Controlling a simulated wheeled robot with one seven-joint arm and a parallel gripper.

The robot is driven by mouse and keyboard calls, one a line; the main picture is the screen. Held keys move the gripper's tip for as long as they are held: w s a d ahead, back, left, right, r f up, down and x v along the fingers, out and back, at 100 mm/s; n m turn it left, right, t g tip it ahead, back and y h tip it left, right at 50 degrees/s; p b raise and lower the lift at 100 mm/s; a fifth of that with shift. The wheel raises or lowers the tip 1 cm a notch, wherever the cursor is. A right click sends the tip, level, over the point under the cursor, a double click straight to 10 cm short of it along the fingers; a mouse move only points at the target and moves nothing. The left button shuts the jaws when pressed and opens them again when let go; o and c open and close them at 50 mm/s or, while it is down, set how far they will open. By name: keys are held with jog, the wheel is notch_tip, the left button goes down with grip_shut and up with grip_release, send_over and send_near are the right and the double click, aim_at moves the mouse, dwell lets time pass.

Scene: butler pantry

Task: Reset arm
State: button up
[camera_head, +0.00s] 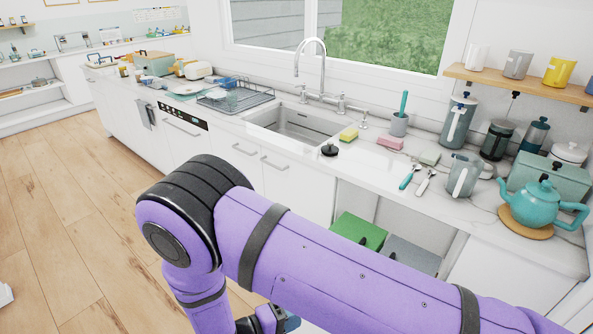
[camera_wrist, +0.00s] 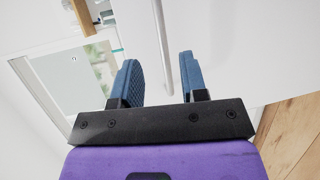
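My purple arm reaches across the lower part of the head view, in front of the counter. Its elbow is at the left and its lower link points down. My gripper (camera_wrist: 160,80) shows clearly in the wrist view, with its two blue fingers apart and nothing between them. Beyond the fingers are a white cabinet front and a pale bar handle (camera_wrist: 161,45). In the head view, only a dark part of the gripper and a bit of blue show at the bottom edge; the rest is cut off or hidden by my arm.
The white counter (camera_head: 460,215) holds a sink (camera_head: 295,125), a dish rack (camera_head: 235,97), a teal teapot (camera_head: 540,203) and a grey pitcher (camera_head: 463,178). Below it, an open cabinet holds a green bin (camera_head: 360,231) and a grey bin (camera_head: 412,254). Wooden floor (camera_head: 75,215) at left is clear.

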jog(key=w+d+r+m+g+y, duration=0.1)
jog(key=w+d+r+g, duration=0.2)
jog(key=r, duration=0.5)
jog(key=w+d+r+m+g+y, duration=0.2)
jog(key=d+r, duration=0.1)
jog(key=r, duration=0.5)
jog(key=w+d+r+m+g+y, duration=0.1)
jog(key=w+d+r+g, duration=0.2)
jog(key=r, duration=0.5)
jog(key=s+d+r+m+y, duration=0.1)
jog(key=s+d+r+y, duration=0.25)
jog(key=d+r, duration=0.55)
jog(key=s+d+r+m+y, duration=0.1)
jog(key=s+d+r+y, duration=0.25)
jog(key=d+r, duration=0.5)
jog(key=s+d+r+t+y, duration=0.3)
jog(key=s+d+r+t, duration=0.2)
jog(key=s+r, duration=0.3)
jog(key=shift+s+m+t, duration=0.3)
jog(key=shift+s, duration=1)
jog(key=shift+r, duration=0.1)
